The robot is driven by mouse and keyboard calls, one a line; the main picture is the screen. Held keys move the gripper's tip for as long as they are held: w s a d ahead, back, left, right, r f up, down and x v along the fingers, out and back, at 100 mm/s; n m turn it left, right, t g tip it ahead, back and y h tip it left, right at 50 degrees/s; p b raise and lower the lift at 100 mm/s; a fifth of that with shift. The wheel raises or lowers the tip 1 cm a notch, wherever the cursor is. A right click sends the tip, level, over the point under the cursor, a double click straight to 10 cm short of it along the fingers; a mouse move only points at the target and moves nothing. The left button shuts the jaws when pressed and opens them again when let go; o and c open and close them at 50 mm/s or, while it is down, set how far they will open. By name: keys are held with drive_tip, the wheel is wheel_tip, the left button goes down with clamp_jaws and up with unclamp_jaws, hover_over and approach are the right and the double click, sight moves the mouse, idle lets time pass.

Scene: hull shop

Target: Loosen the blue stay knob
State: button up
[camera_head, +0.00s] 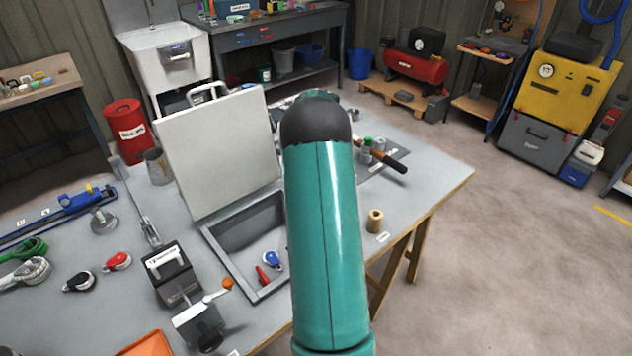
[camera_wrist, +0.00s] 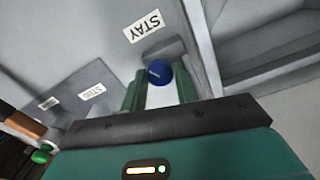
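The blue stay knob (camera_wrist: 158,73) shows in the wrist view, just below a white STAY label (camera_wrist: 145,26), on a grey bracket. My gripper (camera_wrist: 160,88) has its two green fingers apart, one on each side of the knob in the picture. The right finger seems to stand a little clear of it; whether the knob lies fully between the tips or just beyond them I cannot tell. In the head view my teal arm hides the knob and the gripper. A pale lid (camera_head: 220,150) stands raised over a grey-framed opening (camera_head: 236,274).
A blue-topped piece (camera_head: 271,260) and a red piece (camera_head: 262,276) lie in the opening. A black block (camera_head: 172,275) and an orange-knobbed clamp (camera_head: 200,322) stand to its left. A brown cylinder (camera_head: 375,221) stands on the bench right of my arm.

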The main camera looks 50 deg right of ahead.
drive_tip(key=o, duration=0.4)
drive_tip(key=shift+c, duration=0.2)
drive_tip(key=shift+r, duration=0.1)
wheel_tip(320, 180, up, 14)
drive_tip(key=shift+f, duration=0.2)
idle(0.3)
